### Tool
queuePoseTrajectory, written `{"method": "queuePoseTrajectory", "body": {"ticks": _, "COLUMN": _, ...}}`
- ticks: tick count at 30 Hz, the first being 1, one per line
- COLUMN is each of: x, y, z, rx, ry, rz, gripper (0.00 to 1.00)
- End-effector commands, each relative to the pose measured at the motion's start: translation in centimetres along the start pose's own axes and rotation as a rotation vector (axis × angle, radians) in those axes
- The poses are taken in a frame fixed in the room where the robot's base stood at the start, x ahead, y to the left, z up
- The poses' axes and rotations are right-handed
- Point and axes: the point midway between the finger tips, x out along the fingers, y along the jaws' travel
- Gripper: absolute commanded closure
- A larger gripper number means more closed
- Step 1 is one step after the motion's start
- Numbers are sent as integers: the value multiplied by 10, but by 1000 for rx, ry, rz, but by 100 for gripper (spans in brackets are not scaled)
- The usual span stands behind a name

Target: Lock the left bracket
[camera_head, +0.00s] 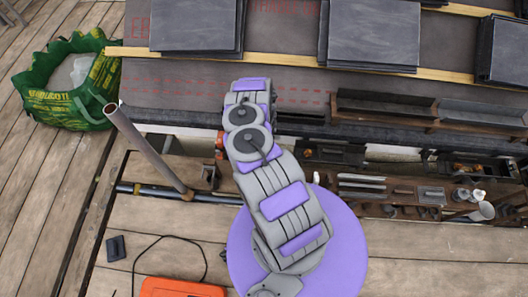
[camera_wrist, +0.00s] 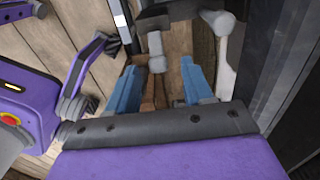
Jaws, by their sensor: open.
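My gripper (camera_wrist: 160,76) shows in the wrist view with its two blue fingers apart and nothing clearly held between them. Just beyond the fingertips is a grey metal fitting (camera_wrist: 156,45) with a rounded end, which may be the left bracket; I cannot tell whether it is locked. A second pale grey fitting (camera_wrist: 219,24) stands to its right. In the head view my arm reaches up to the roof edge and hides the gripper. A small orange-red part (camera_head: 220,146) shows just left of the arm there; I cannot tell what it is.
Slate tiles (camera_head: 195,25) lie on the roof, with a dark gutter (camera_head: 385,106) at right. A tool tray (camera_head: 405,192) lies below it. A scaffold pipe (camera_head: 145,150) stands left of my arm. A green bag (camera_head: 40,105) and an orange case (camera_head: 180,289) rest on the planks.

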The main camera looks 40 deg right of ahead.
Motion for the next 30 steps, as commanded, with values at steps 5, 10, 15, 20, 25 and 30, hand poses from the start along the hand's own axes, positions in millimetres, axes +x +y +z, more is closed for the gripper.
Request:
{"method": "queuePoseTrajectory", "body": {"ticks": 5, "x": 15, "y": 1, "z": 0, "rx": 0, "ry": 0, "rz": 2, "gripper": 49}}
{"method": "queuePoseTrajectory", "body": {"ticks": 10, "x": 17, "y": 1, "z": 0, "rx": 1, "ry": 0, "rz": 2, "gripper": 49}}
{"method": "queuePoseTrajectory", "body": {"ticks": 15, "x": 16, "y": 1, "z": 0, "rx": 1, "ry": 0, "rz": 3, "gripper": 50}}
{"method": "queuePoseTrajectory", "body": {"ticks": 20, "x": 16, "y": 2, "z": 0, "rx": 1, "ry": 0, "rz": 3, "gripper": 65}}
{"method": "queuePoseTrajectory", "body": {"ticks": 25, "x": 16, "y": 1, "z": 0, "rx": 0, "ry": 0, "rz": 3, "gripper": 82}}
{"method": "queuePoseTrajectory", "body": {"ticks": 30, "x": 16, "y": 1, "z": 0, "rx": 0, "ry": 0, "rz": 3, "gripper": 98}}
